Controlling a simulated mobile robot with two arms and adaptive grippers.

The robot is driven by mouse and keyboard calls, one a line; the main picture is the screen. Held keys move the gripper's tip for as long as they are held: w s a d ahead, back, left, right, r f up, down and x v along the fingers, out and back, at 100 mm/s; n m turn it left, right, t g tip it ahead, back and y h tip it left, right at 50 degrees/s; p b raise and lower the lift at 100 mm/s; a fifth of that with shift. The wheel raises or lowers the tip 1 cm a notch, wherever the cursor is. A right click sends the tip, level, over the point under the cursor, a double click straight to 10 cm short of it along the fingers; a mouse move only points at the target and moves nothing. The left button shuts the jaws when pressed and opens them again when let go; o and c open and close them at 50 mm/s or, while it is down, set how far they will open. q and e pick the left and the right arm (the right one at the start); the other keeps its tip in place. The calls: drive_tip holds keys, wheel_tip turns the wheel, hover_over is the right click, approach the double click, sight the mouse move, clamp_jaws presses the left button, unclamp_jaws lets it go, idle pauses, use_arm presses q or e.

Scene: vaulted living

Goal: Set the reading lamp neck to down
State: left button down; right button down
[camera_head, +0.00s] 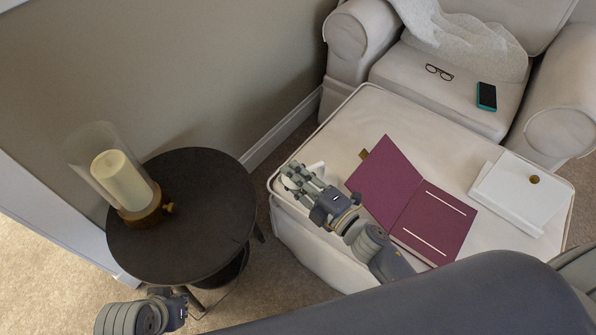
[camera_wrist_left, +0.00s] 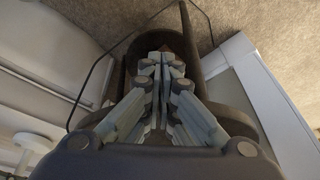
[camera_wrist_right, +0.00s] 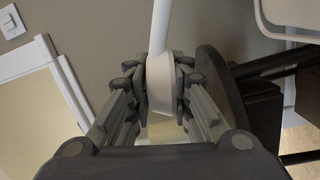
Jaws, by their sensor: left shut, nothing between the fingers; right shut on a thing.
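The white reading lamp shows only in part. In the head view, a small white piece of it (camera_head: 316,168) shows beside the fingers of my right gripper (camera_head: 291,176), above the left edge of the ottoman. In the right wrist view, a white rounded lamp part (camera_wrist_right: 161,84) with a thin white rod rising from it sits between the fingers of my right gripper (camera_wrist_right: 160,92), which is shut on it. The lamp's base and most of its neck are hidden in the head view. My left gripper (camera_wrist_left: 163,62) is shut and empty, low by the round side table.
The dark round side table (camera_head: 205,215) holds a glass candle lamp (camera_head: 122,180). An armchair behind holds glasses (camera_head: 439,72) and a phone (camera_head: 486,96). A wall bounds the left.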

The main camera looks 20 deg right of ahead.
drive_tip(key=shift+a+f+n+b, duration=0.15)
drive_tip(key=shift+f+n+b, duration=0.15)
drive_tip(key=shift+f+n, duration=0.3)
use_arm(q)
drive_tip(key=shift+b+v, duration=0.3)
drive_tip(key=shift+v, duration=0.75)
use_arm(e)
drive_tip(key=shift+s+a+f, duration=0.1)
drive_tip(key=shift+s+f, duration=0.1)
drive_tip(key=shift+f, duration=0.5)
use_arm(q)
drive_tip(key=shift+s+a, duration=0.1)
drive_tip(key=shift+s, duration=0.05)
use_arm(e)
drive_tip(key=shift+f, duration=0.1)
drive_tip(key=c, duration=1.4)
unclamp_jaws()
drive_tip(key=v, duration=1.2)
